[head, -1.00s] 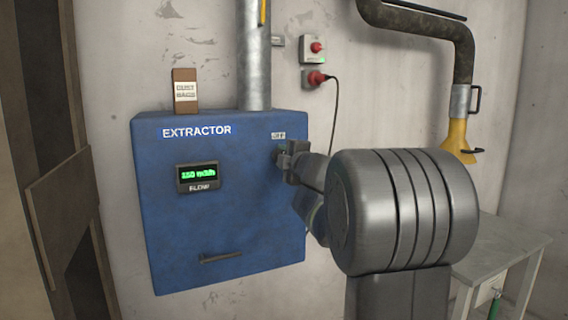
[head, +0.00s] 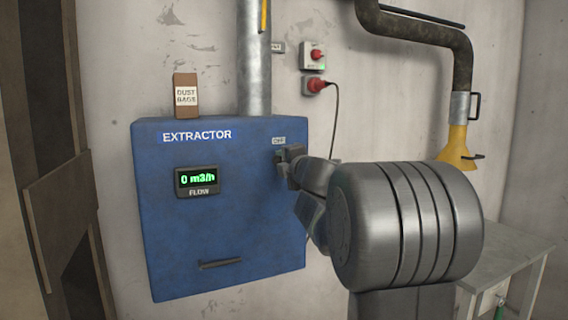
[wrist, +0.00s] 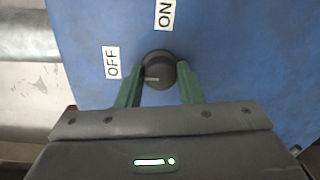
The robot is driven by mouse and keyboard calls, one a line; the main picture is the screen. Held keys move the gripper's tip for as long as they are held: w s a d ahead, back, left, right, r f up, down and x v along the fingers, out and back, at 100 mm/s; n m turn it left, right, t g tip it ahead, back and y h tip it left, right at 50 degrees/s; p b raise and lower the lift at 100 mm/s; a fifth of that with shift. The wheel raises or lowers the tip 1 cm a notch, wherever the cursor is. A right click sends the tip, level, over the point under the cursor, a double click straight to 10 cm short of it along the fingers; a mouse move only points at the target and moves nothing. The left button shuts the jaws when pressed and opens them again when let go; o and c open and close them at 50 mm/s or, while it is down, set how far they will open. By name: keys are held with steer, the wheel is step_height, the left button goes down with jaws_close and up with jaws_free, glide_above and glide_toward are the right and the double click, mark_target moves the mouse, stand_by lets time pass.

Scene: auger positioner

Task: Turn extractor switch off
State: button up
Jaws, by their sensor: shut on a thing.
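The extractor (head: 220,235) is a blue wall-mounted box with a white EXTRACTOR label. Its flow display (head: 197,181) reads 0 m3/h. My gripper (head: 284,160) is at the upper right of the box front, just below a small white label (head: 279,141). In the wrist view, the extractor switch (wrist: 158,68) is a round dark knob between the green fingers of my gripper (wrist: 160,80). The fingers are shut on it. A light mark on the knob points left, toward the OFF label (wrist: 112,62) side. The ON label (wrist: 165,14) stands above the knob.
A dust bags box (head: 186,96) stands on top of the extractor, beside a grey metal duct (head: 254,70). A red plug (head: 317,85) and a switch box (head: 313,55) are on the wall. A grey table (head: 505,255) stands at the right, under a yellow nozzle (head: 457,150).

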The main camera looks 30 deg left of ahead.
steer(key=o, duration=0.9)
steer(key=shift+a, duration=0.1)
steer(key=v, duration=1.4)
steer(key=shift+w+a, duration=0.1)
steer(key=shift+w, duration=0.05)
steer(key=x, duration=1.3)
steer(key=shift+w+a, duration=0.2)
steer(key=shift+a, duration=0.1)
steer(key=shift+d, duration=0.1)
